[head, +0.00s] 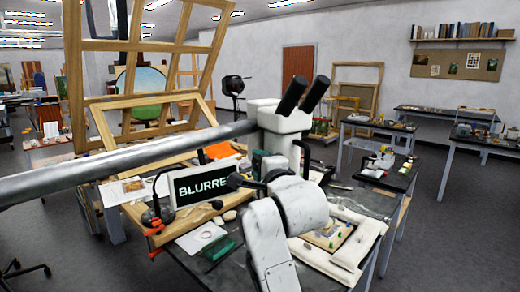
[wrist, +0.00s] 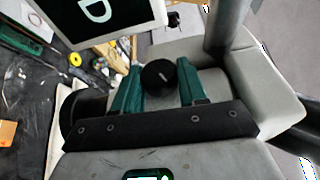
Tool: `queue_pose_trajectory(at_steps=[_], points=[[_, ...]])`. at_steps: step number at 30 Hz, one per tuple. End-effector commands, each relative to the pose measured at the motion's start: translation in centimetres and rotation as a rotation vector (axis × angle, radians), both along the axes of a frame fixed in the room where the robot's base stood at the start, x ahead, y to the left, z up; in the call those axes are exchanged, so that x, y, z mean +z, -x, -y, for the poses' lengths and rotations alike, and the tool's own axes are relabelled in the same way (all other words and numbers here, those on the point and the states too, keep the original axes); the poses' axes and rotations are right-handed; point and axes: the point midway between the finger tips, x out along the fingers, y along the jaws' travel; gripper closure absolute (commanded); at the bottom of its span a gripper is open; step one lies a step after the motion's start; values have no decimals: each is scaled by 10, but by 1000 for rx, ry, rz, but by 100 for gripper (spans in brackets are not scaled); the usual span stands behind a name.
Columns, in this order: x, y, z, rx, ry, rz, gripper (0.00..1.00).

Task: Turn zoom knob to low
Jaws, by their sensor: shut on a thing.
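The zoom knob (wrist: 156,74) is round and black with a short pale slanted mark on its face, in the upper middle of the wrist view. My gripper (wrist: 159,80) has its two teal fingers on either side of the knob, shut on it. The microscope (wrist: 265,82) is pale grey and lies right of my gripper in the wrist view. In the head view the white microscope head (head: 284,120) has two black eyepieces and hangs on a thick grey boom. My arm hides the knob in the head view. Which setting the mark points to cannot be read.
A screen (head: 202,181) left of the microscope shows "BLURRE", cut off by my arm. A white padded frame (head: 352,252) lies right of my arm on the dark bench. Small tools and a green box (head: 219,248) lie front left. A large wooden frame (head: 142,45) stands behind.

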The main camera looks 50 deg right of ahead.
Motion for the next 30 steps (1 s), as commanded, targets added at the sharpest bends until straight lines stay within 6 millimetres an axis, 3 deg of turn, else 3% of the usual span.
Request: queue_pose_trajectory(at_steps=[15,30], points=[[5,-3,0,2,-104,-429,89],[4,-3,1,0,-145,-602,89]])
